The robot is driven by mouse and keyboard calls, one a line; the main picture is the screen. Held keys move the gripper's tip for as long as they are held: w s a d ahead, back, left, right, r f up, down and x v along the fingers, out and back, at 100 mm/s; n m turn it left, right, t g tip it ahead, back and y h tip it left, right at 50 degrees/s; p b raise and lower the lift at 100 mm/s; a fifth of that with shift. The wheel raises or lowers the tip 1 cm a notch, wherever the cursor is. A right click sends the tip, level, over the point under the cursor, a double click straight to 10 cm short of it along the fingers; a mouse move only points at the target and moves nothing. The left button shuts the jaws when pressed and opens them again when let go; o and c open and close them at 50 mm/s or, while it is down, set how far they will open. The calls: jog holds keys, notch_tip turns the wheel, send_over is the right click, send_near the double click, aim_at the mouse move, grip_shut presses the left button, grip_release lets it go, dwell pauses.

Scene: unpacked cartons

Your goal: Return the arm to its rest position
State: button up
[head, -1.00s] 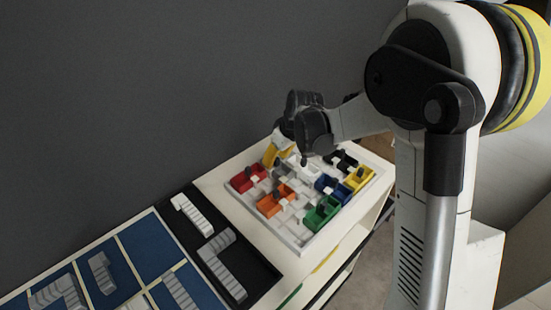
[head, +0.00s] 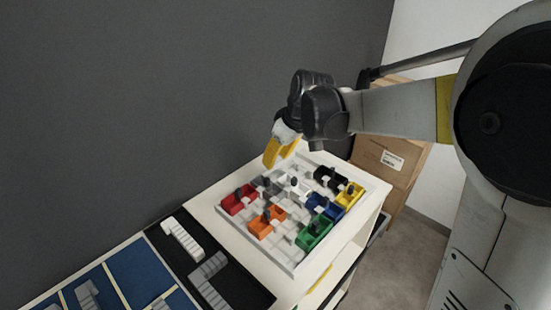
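My arm comes in from the right in the head view, and its forearm reaches left over the white shelf unit (head: 213,187). My gripper (head: 271,163) has yellow fingers that point down and to the left. It hangs above the back left part of a white tray (head: 290,266) that holds small coloured bins. The fingers look clear of the bins. The view is too small and the fingers overlap too much to tell whether they are apart. I see nothing between them.
The tray holds red (head: 238,200), orange (head: 266,222), green (head: 314,233), blue (head: 325,208), yellow (head: 350,195) and black (head: 330,178) bins. A black tray with grey stepped pieces (head: 182,238) lies left. Cardboard cartons (head: 385,160) stand behind on the right. A dark wall runs behind.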

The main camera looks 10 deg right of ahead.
jog(key=s+d+r+m+t+h, duration=0.1)
jog(key=s+d+m, duration=0.1)
jog(key=s, duration=1)
jog(key=s+d+r+m+t+h, duration=0.1)
jog(key=s+m, duration=0.3)
jog(key=s, duration=0.8)
jog(key=shift+s+d+r+m+t+h, duration=0.2)
jog(key=shift+s+d+m+t+h, duration=0.15)
jog(key=shift+d+t, duration=0.35)
